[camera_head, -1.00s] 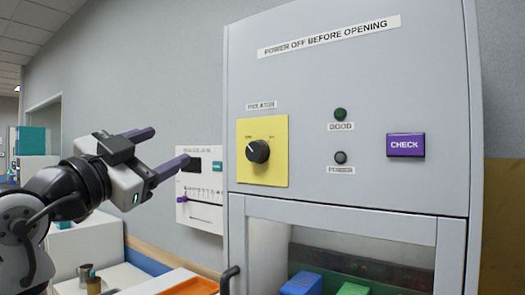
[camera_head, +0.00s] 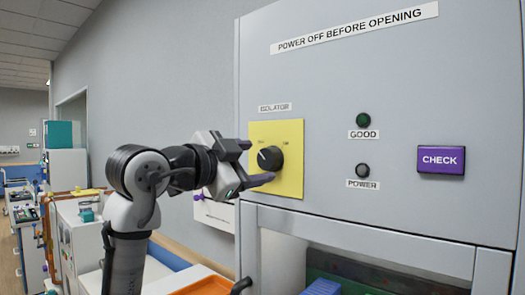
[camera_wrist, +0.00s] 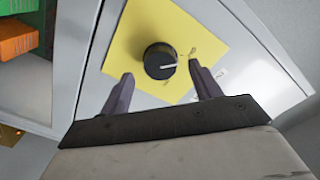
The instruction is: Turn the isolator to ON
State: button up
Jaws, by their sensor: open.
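The isolator is a round black knob (camera_head: 270,158) with a white pointer line on a yellow plate (camera_head: 290,188), on the front of the grey cabinet. In the head view the pointer slants to the upper left. My gripper (camera_head: 255,162) is at the plate's left part, its two fingers above and below the knob's left side. In the wrist view the knob (camera_wrist: 160,61) lies beyond and between my open fingertips (camera_wrist: 161,80), and they do not appear to touch it. The small labels on the plate are too blurred to read surely.
The grey cabinet (camera_head: 330,90) bears a GOOD lamp (camera_head: 363,120), a POWER lamp (camera_head: 362,171), both dark, and a purple CHECK button (camera_head: 441,160). A window below shows coloured blocks inside. An orange tray (camera_head: 205,287) lies below my arm. The wall panel is partly hidden behind my gripper.

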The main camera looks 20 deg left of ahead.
aim_at(264, 161)
jog(key=shift+p+x, duration=0.4)
jog(key=shift+x, duration=1.35)
jog(key=c, duration=1)
jog(key=shift+o, duration=0.2)
